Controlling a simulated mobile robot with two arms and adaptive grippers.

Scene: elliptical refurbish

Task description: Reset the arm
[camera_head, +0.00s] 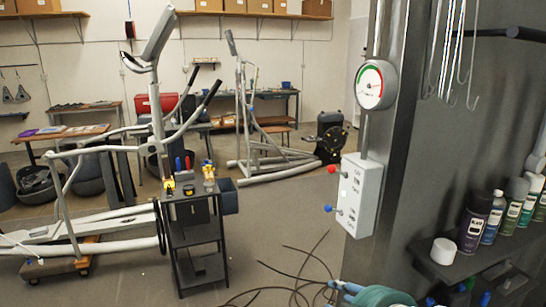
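Neither of my grippers shows in the head view, and I cannot make out either arm. The nearest things are a grey metal cabinet or pillar (405,175) on the right and a white control box (357,195) on its edge. The box has a red knob and a blue knob on its left side. A round gauge (376,84) with a green and red dial sits above it.
A black tool cart (198,235) stands left of centre beside an elliptical machine (75,180). Spray cans (474,222) line a shelf at the right. Black cables (300,275) and teal coils (382,297) lie low in front. Some grey floor (275,215) is clear.

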